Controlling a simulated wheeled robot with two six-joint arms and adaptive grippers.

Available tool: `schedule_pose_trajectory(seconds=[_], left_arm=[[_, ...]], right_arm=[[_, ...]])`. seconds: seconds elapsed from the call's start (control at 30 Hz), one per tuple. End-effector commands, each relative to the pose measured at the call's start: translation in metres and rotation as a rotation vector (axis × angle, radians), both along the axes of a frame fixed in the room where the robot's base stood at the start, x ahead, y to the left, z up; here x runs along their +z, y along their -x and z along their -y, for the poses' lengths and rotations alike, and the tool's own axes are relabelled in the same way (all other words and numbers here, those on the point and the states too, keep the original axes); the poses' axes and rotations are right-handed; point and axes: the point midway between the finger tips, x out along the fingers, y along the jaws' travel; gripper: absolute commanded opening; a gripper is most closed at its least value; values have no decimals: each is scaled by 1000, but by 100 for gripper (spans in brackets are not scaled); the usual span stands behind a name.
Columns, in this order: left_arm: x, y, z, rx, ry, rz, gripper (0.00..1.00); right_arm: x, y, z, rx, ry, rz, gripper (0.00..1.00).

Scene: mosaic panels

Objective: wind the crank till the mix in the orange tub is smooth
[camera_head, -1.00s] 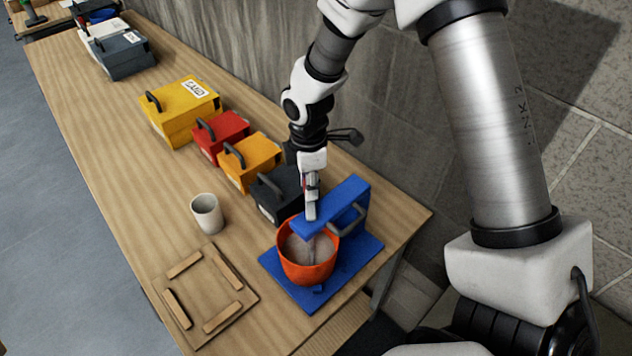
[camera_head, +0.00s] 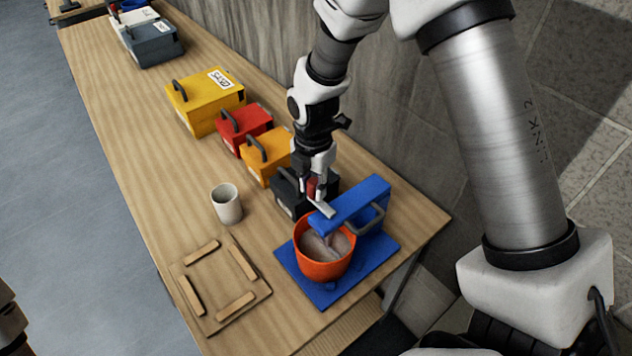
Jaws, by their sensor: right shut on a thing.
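The orange tub (camera_head: 322,268) stands on the blue base of the mixer stand (camera_head: 363,203), under its overhanging arm. The mix (camera_head: 316,248) inside is greyish pink with uneven lighter and darker patches; a paddle partly hides it. My right gripper (camera_head: 315,190) is above the blue arm's left end, shut on the red crank knob (camera_head: 312,186). The fingers partly cover the knob, and a pale crank bar (camera_head: 322,208) shows just below them. My left gripper is not in view.
A grey cup (camera_head: 227,206) and a wooden frame (camera_head: 215,318) stand left of the tub. Black (camera_head: 286,196), orange (camera_head: 263,163), red (camera_head: 240,135) and yellow (camera_head: 203,108) handled boxes line the wall side. The table's middle left is clear.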

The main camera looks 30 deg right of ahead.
Motion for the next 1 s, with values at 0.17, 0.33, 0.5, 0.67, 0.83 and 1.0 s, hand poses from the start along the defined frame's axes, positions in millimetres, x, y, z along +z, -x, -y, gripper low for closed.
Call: schedule_pose_trajectory(seconds=[0.17, 0.33, 0.5, 0.67, 0.83, 1.0], left_arm=[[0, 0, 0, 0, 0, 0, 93], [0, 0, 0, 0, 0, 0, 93], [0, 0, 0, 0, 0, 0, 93], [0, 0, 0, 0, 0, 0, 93], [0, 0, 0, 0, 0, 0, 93], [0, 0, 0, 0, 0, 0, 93]], right_arm=[[1, -1, -1, 22, 1, 5, 0], [1, -1, -1, 24, 1, 5, 0], [1, -1, -1, 23, 1, 5, 0], [1, -1, -1, 22, 0, 3, 54], [0, 0, -1, 22, 1, 1, 54], [11, -1, -1, 22, 0, 3, 54]])
